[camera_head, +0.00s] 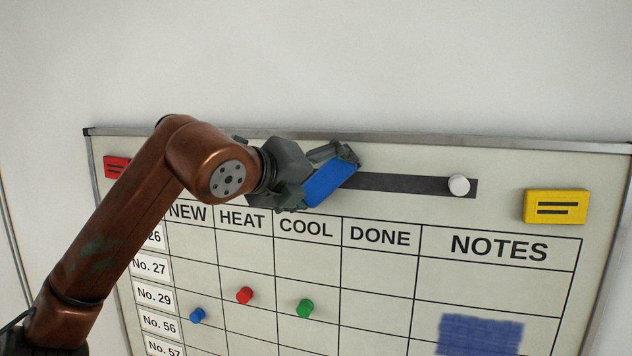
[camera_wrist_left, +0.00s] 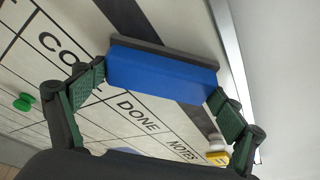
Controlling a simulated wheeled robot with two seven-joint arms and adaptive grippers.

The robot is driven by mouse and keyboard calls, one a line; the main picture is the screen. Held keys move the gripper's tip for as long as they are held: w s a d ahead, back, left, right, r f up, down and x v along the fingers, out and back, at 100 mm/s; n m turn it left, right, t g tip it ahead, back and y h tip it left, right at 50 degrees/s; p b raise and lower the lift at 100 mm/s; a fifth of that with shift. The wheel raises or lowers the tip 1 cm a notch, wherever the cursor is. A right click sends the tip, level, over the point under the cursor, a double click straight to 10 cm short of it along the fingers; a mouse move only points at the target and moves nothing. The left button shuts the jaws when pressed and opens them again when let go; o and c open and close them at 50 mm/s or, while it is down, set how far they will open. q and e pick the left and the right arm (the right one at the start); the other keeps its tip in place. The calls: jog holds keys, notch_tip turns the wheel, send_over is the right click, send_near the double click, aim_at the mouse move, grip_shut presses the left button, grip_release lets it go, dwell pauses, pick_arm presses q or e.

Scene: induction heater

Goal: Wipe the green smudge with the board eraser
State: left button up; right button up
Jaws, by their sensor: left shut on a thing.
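The board eraser (camera_head: 330,183) has a blue body and shows in the left wrist view (camera_wrist_left: 162,75) with a dark grey layer along its far side. My left gripper (camera_head: 318,176) is shut on it, one finger at each end. It is near the dark strip at the top of the whiteboard (camera_head: 430,150); I cannot tell if it touches the board. No green smudge shows. A blue smudge (camera_head: 480,334) lies in the NOTES column, below and right of the gripper. My right gripper is not in view.
A dark strip (camera_head: 415,184) carries a white round knob (camera_head: 459,185). A yellow block (camera_head: 556,207) and a red block (camera_head: 116,167) sit on the board. Red (camera_head: 244,295), green (camera_head: 305,308) and blue (camera_head: 197,315) magnets stand in the table cells.

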pick_arm(q)
jog(key=shift+s+d, duration=0.5)
jog(key=shift+d, duration=1.1)
jog(key=shift+s+d, duration=0.5)
jog(key=shift+d, duration=1.05)
jog(key=shift+s+d, duration=0.5)
jog(key=shift+d, duration=1.1)
jog(key=shift+b, duration=0.35)
jog(key=shift+w+a+b, duration=0.1)
jog(key=shift+w+a, duration=0.2)
jog(key=shift+a, duration=0.55)
jog(key=shift+w+a+b, duration=0.1)
jog(key=shift+w+a, duration=0.15)
jog(key=shift+a, duration=0.6)
jog(key=shift+w+a+b, duration=0.1)
jog(key=shift+w+a, duration=0.2)
jog(key=shift+a, duration=0.55)
jog(key=shift+w+a, duration=0.3)
jog(key=shift+a, duration=0.7)
jog(key=shift+w+a, duration=0.35)
jog(key=shift+a, duration=0.65)
jog(key=shift+w+a, duration=0.3)
jog(key=shift+a, duration=0.7)
jog(key=shift+s, duration=0.15)
